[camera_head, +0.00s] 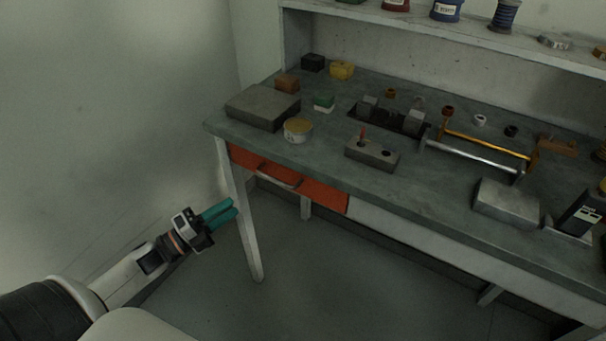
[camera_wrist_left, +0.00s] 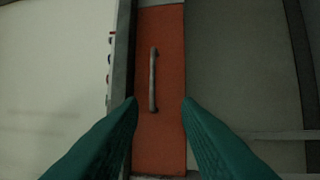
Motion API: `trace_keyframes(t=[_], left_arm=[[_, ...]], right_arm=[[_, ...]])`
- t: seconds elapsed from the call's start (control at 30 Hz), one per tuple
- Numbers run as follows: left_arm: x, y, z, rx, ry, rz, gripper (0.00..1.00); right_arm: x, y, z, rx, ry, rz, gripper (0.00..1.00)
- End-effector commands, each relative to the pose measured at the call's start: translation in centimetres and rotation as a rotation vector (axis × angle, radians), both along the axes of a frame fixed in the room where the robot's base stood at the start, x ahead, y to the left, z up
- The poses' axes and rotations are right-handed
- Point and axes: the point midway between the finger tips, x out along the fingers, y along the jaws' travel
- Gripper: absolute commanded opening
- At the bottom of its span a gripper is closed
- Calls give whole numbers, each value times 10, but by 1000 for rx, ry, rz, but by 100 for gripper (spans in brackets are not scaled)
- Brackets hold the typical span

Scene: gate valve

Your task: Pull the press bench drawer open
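The press bench drawer has an orange-red front (camera_head: 321,194) under the left part of the bench top, and it looks closed. Its pale bar handle (camera_head: 280,176) runs along the front. In the left wrist view the orange front (camera_wrist_left: 160,130) stands upright in the picture, with the handle (camera_wrist_left: 153,80) ahead and between the fingers. My left gripper (camera_head: 228,210) has teal fingers and is in front of the bench, left of the drawer and apart from the handle. Its fingers are spread with nothing between them. My right gripper is in neither view.
The grey-green bench top (camera_head: 330,122) carries a grey block (camera_head: 263,107), a round tin (camera_head: 297,130) and a block with a red peg (camera_head: 372,153). A white bench leg (camera_head: 243,230) stands close to my left gripper. The floor in front is clear.

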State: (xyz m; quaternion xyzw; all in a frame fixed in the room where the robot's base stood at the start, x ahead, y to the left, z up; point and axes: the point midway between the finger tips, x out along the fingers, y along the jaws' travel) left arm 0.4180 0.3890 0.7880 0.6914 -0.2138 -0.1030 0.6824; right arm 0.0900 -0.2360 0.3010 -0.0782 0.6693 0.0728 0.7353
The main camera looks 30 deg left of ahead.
Motion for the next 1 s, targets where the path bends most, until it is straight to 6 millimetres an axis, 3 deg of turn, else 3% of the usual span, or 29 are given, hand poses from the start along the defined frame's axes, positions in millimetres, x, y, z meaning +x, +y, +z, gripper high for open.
trace_keyframes(t=[0.17,0.37,0.7,1.0], left_arm=[[10,-9,11,17,-30,-21,31],[43,-26,18,16,-30,-19,31],[94,-52,26,13,-25,-17,31],[105,-57,27,14,-23,-16,31]], right_arm=[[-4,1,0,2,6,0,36],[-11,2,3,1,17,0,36],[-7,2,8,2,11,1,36],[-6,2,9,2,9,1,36]])
